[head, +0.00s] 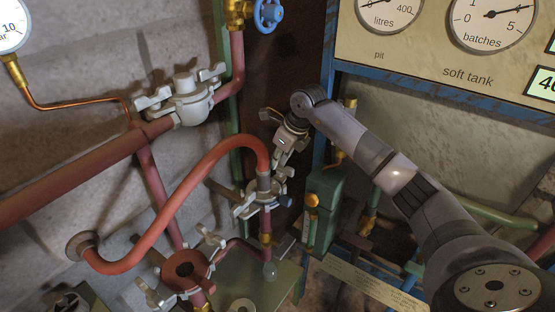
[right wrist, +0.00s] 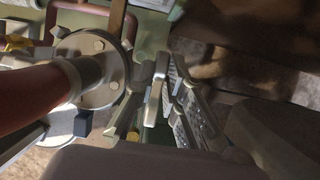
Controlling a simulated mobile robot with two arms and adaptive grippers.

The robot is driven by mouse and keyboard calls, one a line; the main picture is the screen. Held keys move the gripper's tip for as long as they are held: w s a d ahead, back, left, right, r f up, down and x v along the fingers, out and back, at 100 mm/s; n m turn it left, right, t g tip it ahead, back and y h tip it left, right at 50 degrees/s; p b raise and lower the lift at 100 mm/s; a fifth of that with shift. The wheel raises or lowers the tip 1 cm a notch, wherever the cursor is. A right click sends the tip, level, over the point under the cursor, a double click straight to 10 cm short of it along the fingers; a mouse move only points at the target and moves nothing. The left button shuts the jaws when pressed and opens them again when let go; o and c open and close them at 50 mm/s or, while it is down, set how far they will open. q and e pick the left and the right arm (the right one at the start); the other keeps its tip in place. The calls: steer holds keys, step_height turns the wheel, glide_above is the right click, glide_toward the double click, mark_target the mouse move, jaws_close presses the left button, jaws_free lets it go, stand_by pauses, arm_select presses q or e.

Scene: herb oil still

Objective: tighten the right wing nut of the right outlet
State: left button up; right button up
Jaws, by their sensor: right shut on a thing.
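My right gripper (head: 279,166) comes down from above and points at the right side of this joint. It is shut on the right wing nut (right wrist: 155,96), whose pale metal wing shows between the fingers in the right wrist view. The fingers hide much of the nut in the head view. My left gripper is not in view.
A green box (head: 323,205) with brass fittings stands close to the right of the outlet. A larger clamp (head: 184,100) is on the upper left pipe. A gauge panel (head: 450,65) is behind my right arm.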

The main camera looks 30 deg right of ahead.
jaws_close()
steer(key=shift+m, duration=0.3)
steer(key=m+h, duration=0.1)
steer(key=m, duration=0.1)
steer(key=shift+d+m+t, duration=0.15)
steer(key=shift+m+t, duration=0.15)
steer(key=m+h, duration=0.1)
steer(key=m, duration=0.2)
steer(key=m+h+b, duration=0.1)
steer(key=m, duration=0.1)
steer(key=shift+d+m+h, duration=0.25)
steer(key=shift+m+h, duration=0.05)
steer(key=m, duration=0.2)
steer(key=m+g+h+b, duration=0.1)
steer(key=m, duration=0.2)
steer(key=shift+s+d+g+h, duration=0.1)
steer(key=shift+d+g+h, duration=0.1)
steer(key=shift+g+h, duration=0.1)
steer(key=shift+s+d+m+g+h, duration=0.1)
steer(key=shift+m+g+h, duration=0.2)
steer(key=shift+m, duration=0.8)
steer(key=shift+s+d+m+g+h, duration=0.1)
steer(key=shift+m+g, duration=0.3)
steer(key=shift+m, duration=0.7)
steer(key=shift+b, duration=0.3)
steer(key=o, duration=0.6)
jaws_free()
